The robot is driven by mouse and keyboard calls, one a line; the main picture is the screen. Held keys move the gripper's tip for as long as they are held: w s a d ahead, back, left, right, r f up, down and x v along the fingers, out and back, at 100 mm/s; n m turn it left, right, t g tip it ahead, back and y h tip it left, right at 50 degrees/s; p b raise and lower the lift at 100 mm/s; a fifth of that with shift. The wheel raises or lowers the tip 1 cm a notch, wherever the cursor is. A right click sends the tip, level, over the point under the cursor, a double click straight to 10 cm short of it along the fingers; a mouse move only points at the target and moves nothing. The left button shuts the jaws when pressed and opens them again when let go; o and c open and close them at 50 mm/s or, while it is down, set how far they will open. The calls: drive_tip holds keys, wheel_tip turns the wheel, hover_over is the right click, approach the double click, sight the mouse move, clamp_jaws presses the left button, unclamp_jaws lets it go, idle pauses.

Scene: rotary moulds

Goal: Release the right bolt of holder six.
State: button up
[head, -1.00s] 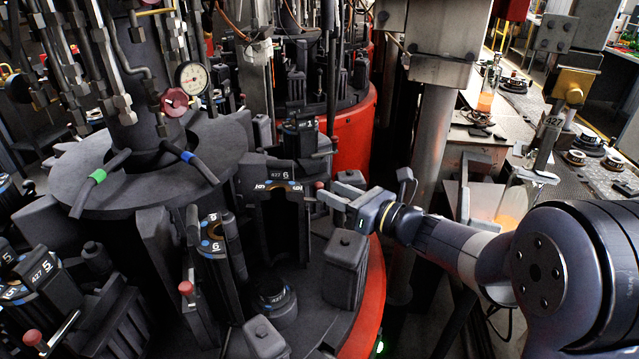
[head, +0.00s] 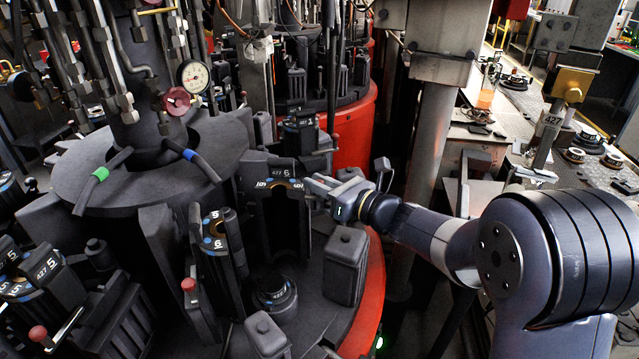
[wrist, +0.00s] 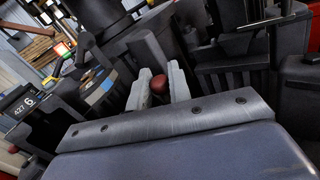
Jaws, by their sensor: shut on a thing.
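Holder six (head: 278,172), a dark block marked 427 6 with a blue-orange arc on top, stands near the middle of the head view. It also shows at the left of the wrist view (wrist: 100,92). My gripper (head: 312,187) is at the right side of this holder. In the wrist view its two grey fingers (wrist: 159,80) are on either side of the red knob (wrist: 159,85) of the right bolt, and it is shut on it. The head view hides the knob behind the fingers. The bolt's shaft is hidden, so I cannot tell how far it sits in.
A dark box-shaped block (head: 346,265) stands just below my gripper. A steel column (head: 425,150) rises behind my arm. Holder five (head: 45,270) is at far left.

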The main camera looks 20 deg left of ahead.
clamp_jaws()
drive_tip(key=d, duration=0.1)
drive_tip(key=w+d, duration=0.1)
drive_tip(key=d, duration=0.1)
drive_tip(key=shift+w, duration=0.1)
drive_tip(key=o, duration=0.6)
unclamp_jaws()
drive_tip(key=shift+d, duration=0.15)
drive_tip(key=shift+o, duration=0.2)
